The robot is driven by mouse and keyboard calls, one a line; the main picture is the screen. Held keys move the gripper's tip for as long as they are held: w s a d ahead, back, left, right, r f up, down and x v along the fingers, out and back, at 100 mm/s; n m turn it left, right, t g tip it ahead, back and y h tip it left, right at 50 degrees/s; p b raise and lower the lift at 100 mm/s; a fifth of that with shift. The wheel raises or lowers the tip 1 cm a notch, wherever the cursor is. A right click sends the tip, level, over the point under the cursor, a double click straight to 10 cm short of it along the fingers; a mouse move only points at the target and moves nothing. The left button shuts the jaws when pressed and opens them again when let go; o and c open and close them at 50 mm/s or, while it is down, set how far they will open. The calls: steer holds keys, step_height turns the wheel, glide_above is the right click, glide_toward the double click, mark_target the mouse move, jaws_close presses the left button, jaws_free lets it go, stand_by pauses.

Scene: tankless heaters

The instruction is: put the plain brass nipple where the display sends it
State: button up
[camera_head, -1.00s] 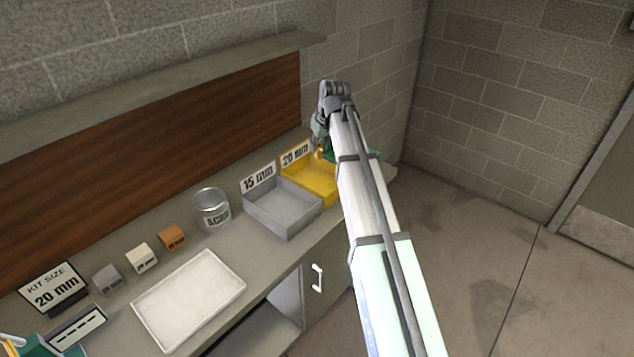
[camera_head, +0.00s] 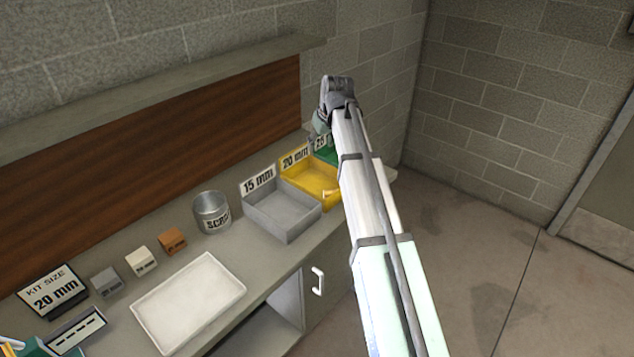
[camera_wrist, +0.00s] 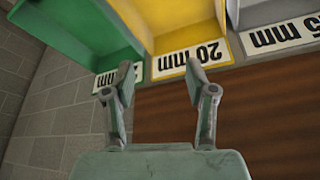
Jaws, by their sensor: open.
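The display (camera_head: 55,291) at the lower left reads "KIT SIZE 20 mm". The yellow bin (camera_head: 311,188) bears a "20 mm" label and stands between the grey bin (camera_head: 284,226), labelled "15 mm", and the green bin (camera_head: 327,153). In the wrist view the "20 mm" label (camera_wrist: 190,58) shows upside down in front of the fingers. My gripper (camera_wrist: 159,68) is open, with nothing between its fingers, near the bin labels. In the head view my arm largely hides it. I cannot make out the plain brass nipple; the yellow bin's floor is only partly in view.
A scrap can (camera_head: 211,213) stands left of the grey bin. A white tray (camera_head: 190,302) lies at the counter's front, with orange (camera_head: 172,240), cream (camera_head: 141,261) and grey (camera_head: 107,282) blocks behind it. A wooden back panel and a shelf (camera_head: 150,92) run along the wall.

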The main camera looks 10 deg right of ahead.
steer(key=v, duration=0.9)
steer(key=shift+s, duration=0.1)
